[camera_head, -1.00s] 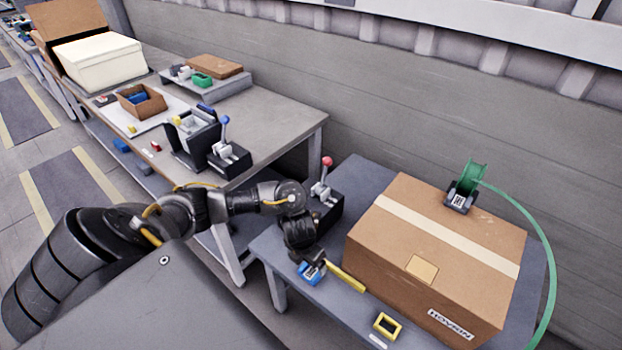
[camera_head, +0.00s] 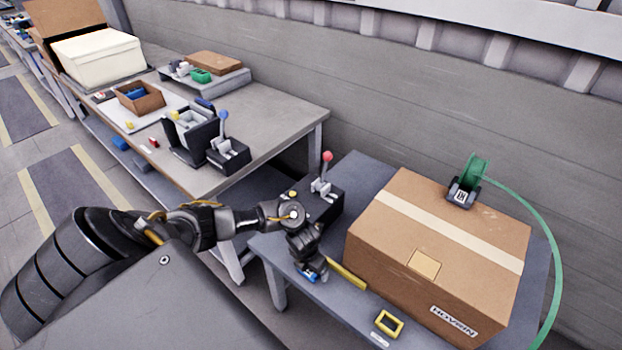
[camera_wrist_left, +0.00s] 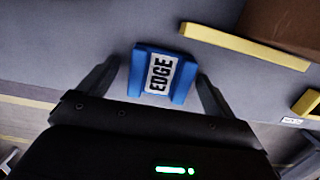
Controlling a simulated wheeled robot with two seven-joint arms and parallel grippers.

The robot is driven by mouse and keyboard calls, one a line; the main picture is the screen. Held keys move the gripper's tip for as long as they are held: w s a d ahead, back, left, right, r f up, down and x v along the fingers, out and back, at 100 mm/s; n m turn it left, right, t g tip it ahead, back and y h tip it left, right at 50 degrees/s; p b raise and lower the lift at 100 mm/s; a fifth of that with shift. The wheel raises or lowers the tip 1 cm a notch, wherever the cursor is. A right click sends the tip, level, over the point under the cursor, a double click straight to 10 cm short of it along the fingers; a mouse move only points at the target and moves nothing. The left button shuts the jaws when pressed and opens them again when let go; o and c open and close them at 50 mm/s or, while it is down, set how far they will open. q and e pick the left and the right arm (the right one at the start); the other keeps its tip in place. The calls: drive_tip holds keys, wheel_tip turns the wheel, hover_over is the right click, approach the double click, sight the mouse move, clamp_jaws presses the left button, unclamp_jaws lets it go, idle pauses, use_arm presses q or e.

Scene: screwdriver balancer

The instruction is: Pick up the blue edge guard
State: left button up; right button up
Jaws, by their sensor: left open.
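The blue edge guard (camera_wrist_left: 161,75) lies on the grey table, with a white label reading EDGE facing up. In the head view only a small part of the edge guard (camera_head: 309,276) shows below my left gripper (camera_head: 311,267). In the left wrist view my left gripper (camera_wrist_left: 158,82) is open. One finger is on each side of the edge guard, with a small gap visible on both sides. I cannot tell how high the fingertips are above the table. My right gripper is not in view.
A yellow strip (camera_head: 347,275) lies right beside the gripper. A large cardboard box (camera_head: 440,250) and a yellow square frame (camera_head: 389,324) stand to the right. A red-knobbed lever device (camera_head: 325,195) is behind my left arm.

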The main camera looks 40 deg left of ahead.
use_arm(q)
drive_tip(key=c, duration=1.2)
drive_tip(key=shift+r, duration=0.15)
